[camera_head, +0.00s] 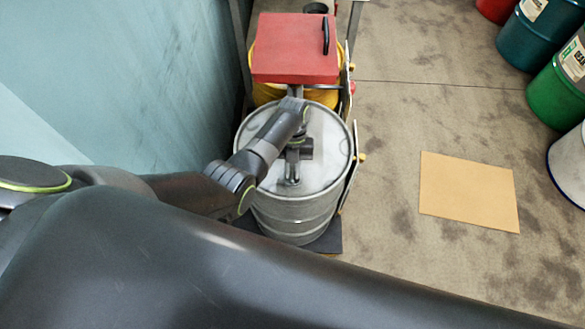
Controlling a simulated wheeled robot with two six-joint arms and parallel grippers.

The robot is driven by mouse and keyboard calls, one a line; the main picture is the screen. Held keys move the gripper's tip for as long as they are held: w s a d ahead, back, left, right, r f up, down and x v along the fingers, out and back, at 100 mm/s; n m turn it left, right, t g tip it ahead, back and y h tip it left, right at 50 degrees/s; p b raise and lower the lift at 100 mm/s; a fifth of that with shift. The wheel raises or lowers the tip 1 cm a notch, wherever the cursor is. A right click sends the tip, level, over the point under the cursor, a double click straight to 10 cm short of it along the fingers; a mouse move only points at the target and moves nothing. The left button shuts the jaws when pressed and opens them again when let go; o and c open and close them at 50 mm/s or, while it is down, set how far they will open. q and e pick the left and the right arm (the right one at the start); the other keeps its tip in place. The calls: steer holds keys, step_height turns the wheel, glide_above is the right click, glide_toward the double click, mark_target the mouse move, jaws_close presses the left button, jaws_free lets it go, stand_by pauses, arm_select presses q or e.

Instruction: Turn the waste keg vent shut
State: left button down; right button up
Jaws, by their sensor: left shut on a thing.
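A silver metal drum (297,218), which I take for the waste keg, stands upright on a dark base at the centre. My left arm comes in from the left and reaches over its pale lid (333,150). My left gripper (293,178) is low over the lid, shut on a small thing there. That thing, likely the vent, is hidden by the gripper, so its turn position cannot be told. My right gripper is not in view.
Behind the silver drum stands a yellow drum (266,93) with a red square lid (292,45) and black handle. A teal wall (150,80) is close on the left. Several coloured drums stand at the right. A tan sheet (468,190) lies on otherwise clear floor.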

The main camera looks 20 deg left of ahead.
arm_select(q)
steer(key=c, duration=1.4)
jaws_free()
steer(key=shift+r, duration=0.1)
steer(key=v, duration=0.7)
steer(key=shift+w, duration=0.1)
